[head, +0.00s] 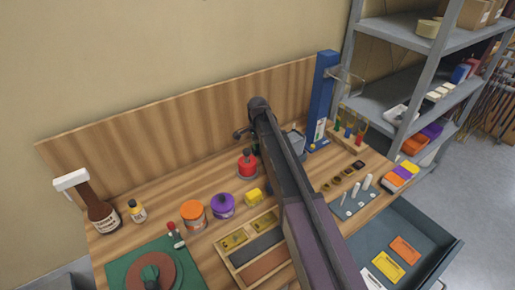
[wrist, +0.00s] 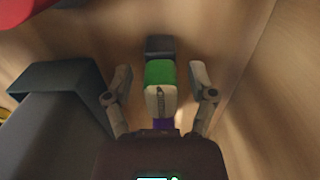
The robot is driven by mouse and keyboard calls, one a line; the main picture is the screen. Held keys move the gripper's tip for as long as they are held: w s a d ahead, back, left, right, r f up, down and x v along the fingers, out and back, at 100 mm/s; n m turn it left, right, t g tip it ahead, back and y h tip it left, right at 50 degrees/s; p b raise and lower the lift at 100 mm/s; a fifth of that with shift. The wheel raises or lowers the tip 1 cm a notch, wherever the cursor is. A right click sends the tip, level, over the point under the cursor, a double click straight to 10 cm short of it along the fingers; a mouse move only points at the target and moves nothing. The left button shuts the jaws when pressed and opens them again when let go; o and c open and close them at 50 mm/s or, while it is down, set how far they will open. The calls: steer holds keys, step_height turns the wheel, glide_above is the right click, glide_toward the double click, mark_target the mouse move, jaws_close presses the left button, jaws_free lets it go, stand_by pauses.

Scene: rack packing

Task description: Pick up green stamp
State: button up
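A small block with a green band and a pale face with a dark marking, likely the green stamp (wrist: 160,74), shows in the wrist view. It lies between the two fingers of my gripper (wrist: 160,82), with a gap on each side. The gripper is open and no finger visibly touches the block. A purple part (wrist: 163,125) shows just below it and a dark block (wrist: 160,46) just above it. In the head view my arm hides this spot, and I cannot make out the block there.
A dark grey container (wrist: 50,115) is close left of my gripper in the wrist view. A wooden board (head: 180,115) rises behind the bench. A red can (head: 247,163), a blue post (head: 322,100) and an open drawer (head: 430,235) are nearby.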

jaws_close()
steer(key=shift+r, duration=0.1)
step_height(320, 180, up, 10)
steer(key=p, duration=1)
stand_by(0.7)
steer(key=shift+c, duration=1.8)
jaws_free()
steer(key=c, duration=0.3)
step_height(320, 180, up, 4)
steer(key=p, duration=0.4)
steer(key=shift+r+p, duration=0.25)
steer(key=shift+p, duration=0.1)
steer(key=shift+c, duration=0.2)
steer(key=shift+f, duration=0.1)
